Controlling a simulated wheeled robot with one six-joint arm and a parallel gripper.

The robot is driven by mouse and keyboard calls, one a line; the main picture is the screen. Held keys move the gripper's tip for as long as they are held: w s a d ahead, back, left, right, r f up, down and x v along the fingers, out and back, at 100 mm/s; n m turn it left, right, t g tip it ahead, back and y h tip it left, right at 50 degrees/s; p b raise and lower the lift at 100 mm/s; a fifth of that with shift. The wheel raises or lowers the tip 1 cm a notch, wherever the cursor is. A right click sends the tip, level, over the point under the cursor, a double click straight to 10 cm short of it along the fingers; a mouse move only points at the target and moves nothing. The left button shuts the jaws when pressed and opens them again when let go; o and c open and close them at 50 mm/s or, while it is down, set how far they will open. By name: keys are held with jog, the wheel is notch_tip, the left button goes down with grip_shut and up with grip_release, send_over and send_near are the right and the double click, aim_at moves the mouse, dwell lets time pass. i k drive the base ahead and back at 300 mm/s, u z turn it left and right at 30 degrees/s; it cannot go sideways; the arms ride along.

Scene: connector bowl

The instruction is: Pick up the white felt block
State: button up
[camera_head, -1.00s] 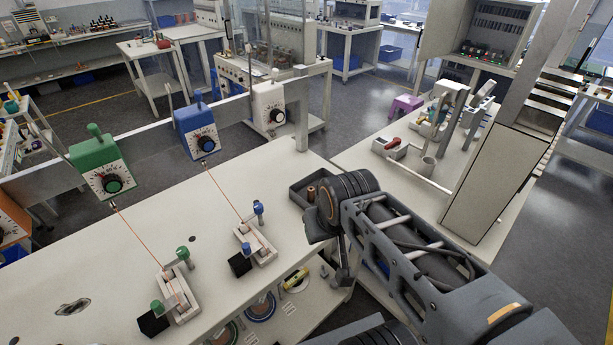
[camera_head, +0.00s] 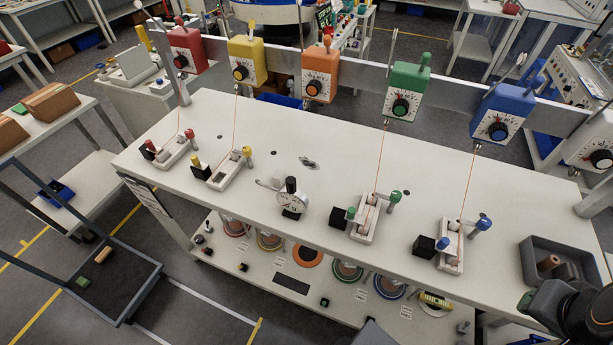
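I cannot make out a separate white felt block for certain. Pale fixtures stand on the long white table (camera_head: 330,170): one with red knobs (camera_head: 175,150), one with yellow knobs (camera_head: 228,170), one with green knobs (camera_head: 366,220) and one with blue knobs (camera_head: 451,243). Small pale pieces sit in some of these fixtures, too small to identify. A dark part of my arm shows at the lower right, beside the grey tray. My gripper's fingers cannot be made out there, so its opening and any contents are hidden.
Red, yellow, orange, green and blue dial boxes hang on a rail along the table's back, with threads down to several fixtures. A round gauge (camera_head: 291,202) stands mid-table. The grey tray (camera_head: 536,262) holds brown spools. A dark cart (camera_head: 105,290) stands at the left.

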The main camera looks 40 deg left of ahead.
aim_at(278, 178)
jog(key=u, duration=2.15)
jog(key=k, duration=0.5)
jog(key=u, duration=1.7)
jog(key=i, duration=1.4)
jog(key=z, duration=2.8)
jog(key=i, duration=0.15)
jog(key=u, duration=0.4)
